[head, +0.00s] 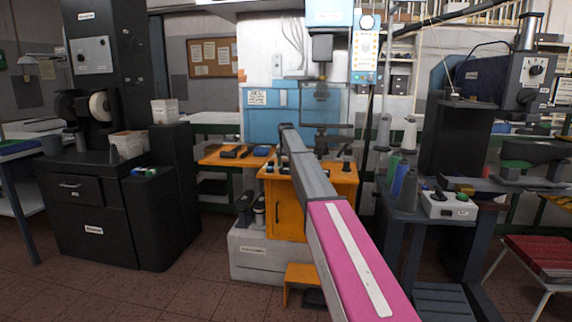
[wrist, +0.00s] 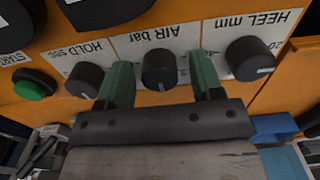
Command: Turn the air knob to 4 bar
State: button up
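The air knob (wrist: 160,66) is a black round knob on a white label strip reading "AIR bar", upside down in the wrist view. A small pale mark shows at its lower edge, but I cannot read what it points to. My gripper (wrist: 161,74) has two green fingers, one on each side of the knob. The fingers are open, with a narrow gap on the left and a wider one on the right. Most scale figures are hidden or too small to read. In the head view, my arm covers part of the orange machine (head: 287,205), and the knob cannot be made out.
In the wrist view, the HOLD knob (wrist: 85,79) and green START button (wrist: 35,84) are left of the air knob. The HEEL mm knob (wrist: 249,58) is close to the right finger. A blue block (wrist: 272,128) shows at the lower right.

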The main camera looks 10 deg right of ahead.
aim_at(286, 162)
jog(key=shift+r, duration=0.1)
notch_tip(286, 162, up, 11)
jog(key=shift+f, duration=0.2)
dwell(0.4)
jog(key=shift+s, duration=0.1)
